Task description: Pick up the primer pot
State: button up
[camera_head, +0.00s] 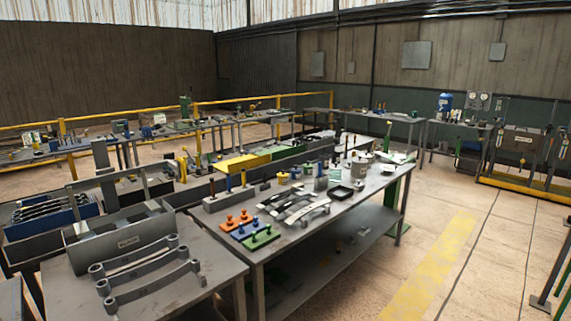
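A grey, round pot (361,165) stands upright toward the far right end of the middle workbench (330,222). It looks like the primer pot, but its label is too small to read. A small yellow pot (283,179) stands farther left on the same bench, among other small containers. My gripper is not in view.
Curved metal leaves (296,208) and orange, blue and green pegged plates (240,228) lie on the middle bench. A dark tray (341,191) sits near the pot. A nearer bench (185,290) holds leaf springs. The floor (470,235) right of the benches is clear.

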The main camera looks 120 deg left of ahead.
aim_at(324, 158)
jog(key=u, duration=3.65)
